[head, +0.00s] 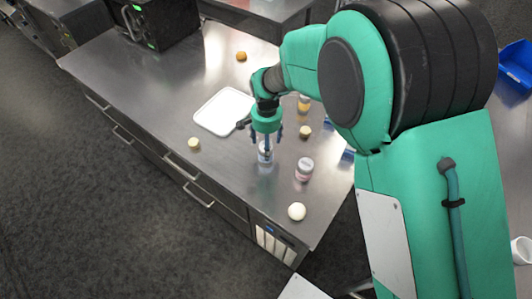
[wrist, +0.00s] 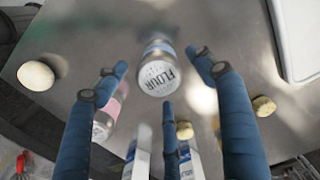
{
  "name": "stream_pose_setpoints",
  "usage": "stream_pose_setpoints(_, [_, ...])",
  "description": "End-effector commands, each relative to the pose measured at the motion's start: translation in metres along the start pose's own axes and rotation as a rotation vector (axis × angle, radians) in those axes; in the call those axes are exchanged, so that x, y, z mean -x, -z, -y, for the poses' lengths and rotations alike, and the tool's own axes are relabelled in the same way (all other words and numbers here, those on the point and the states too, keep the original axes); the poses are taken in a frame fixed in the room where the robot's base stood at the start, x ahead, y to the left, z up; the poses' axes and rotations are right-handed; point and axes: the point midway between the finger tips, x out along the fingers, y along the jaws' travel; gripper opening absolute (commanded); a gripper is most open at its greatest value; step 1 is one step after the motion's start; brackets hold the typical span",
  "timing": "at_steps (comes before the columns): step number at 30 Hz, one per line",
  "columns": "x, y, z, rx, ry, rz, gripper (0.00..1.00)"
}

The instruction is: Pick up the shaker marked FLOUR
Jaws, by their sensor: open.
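The shaker marked FLOUR (wrist: 159,73) stands on the steel counter, its labelled white lid facing the wrist camera. In the head view the shaker (head: 265,156) is below my gripper and partly covered by its fingers. My gripper (head: 268,138) points down over it with its blue fingers spread. In the wrist view the open fingers (wrist: 160,75) reach toward the shaker from the near side, and nothing is held. I cannot tell whether any finger touches it.
A pink-labelled shaker (head: 304,169) stands close to the right. A white round item (head: 297,211) lies near the counter's end. A white tray (head: 224,111), a pale round piece (head: 194,143) and an orange item (head: 241,57) lie leftward and behind. Bare counter (head: 150,105) lies left.

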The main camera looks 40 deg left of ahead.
Motion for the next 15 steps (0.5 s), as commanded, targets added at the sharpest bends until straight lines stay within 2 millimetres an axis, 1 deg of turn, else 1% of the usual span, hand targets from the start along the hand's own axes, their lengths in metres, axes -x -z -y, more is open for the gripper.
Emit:
stream_pose_setpoints(1, [-0.008,-0.001,0.0,0.0,-0.002,0.002,0.69])
stream_pose_setpoints(3, [-0.016,-0.002,0.0,0.0,-0.002,0.002,0.69])
stream_pose_setpoints(9, [-0.036,-0.002,0.001,0.0,-0.001,0.001,0.69])
stream_pose_setpoints(15, [-0.041,-0.002,0.001,0.0,-0.001,0.001,0.69])
